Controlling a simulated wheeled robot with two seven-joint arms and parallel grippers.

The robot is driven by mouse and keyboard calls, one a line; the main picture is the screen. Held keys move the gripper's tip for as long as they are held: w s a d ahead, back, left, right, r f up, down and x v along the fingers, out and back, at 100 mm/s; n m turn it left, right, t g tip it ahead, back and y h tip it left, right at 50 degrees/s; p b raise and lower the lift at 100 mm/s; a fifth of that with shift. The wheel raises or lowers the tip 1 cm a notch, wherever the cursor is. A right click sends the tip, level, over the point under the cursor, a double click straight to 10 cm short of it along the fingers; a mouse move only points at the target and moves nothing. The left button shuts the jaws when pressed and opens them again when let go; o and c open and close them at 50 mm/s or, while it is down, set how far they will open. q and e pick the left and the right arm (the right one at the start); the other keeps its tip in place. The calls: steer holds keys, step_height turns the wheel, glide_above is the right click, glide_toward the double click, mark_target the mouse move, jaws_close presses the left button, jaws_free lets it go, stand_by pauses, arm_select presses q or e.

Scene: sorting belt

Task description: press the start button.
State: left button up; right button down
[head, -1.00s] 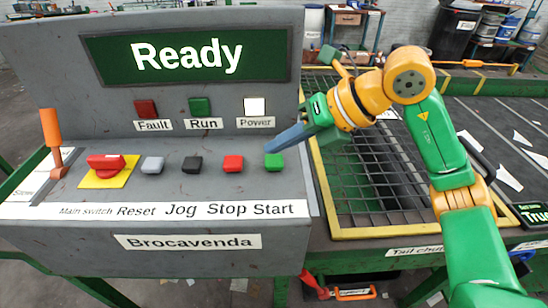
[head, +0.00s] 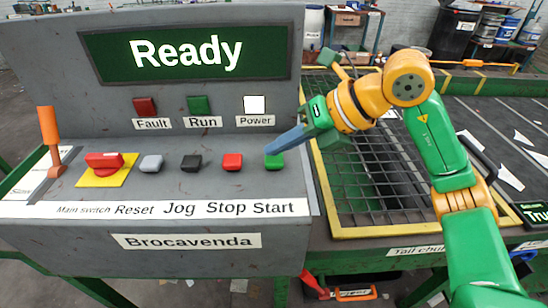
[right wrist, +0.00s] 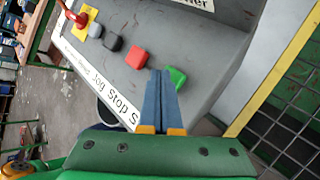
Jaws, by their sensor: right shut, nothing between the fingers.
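The green start button (head: 274,161) is at the right end of the button row on the grey control panel (head: 60,240), above the word Start. My right gripper (head: 270,150) is shut and empty, its blue fingertips at the upper edge of the green button in the head view. In the right wrist view the shut fingers (right wrist: 161,74) are beside the green button (right wrist: 177,78), overlapping its left edge. I cannot tell whether they touch it. The screen (head: 187,53) reads Ready, and the white Power lamp (head: 255,105) is bright. My left gripper is not in view.
The red stop button (head: 232,161) is just left of the green one, then the black jog (head: 191,163) and grey reset (head: 152,163) buttons. A red main switch (head: 104,162) and an orange lever (head: 50,130) stand further left. A yellow-framed grid (head: 350,232) lies right of the panel.

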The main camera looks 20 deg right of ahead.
mark_target(280, 161)
steer(key=shift+f+b, duration=0.45)
steer(key=shift+f, duration=0.1)
stand_by(0.5)
steer(key=shift+r, duration=0.15)
steer(key=shift+r+p, duration=0.85)
steer(key=shift+p, duration=0.05)
step_height(280, 161, up, 5)
steer(key=p, duration=0.4)
steer(key=shift+p, duration=0.35)
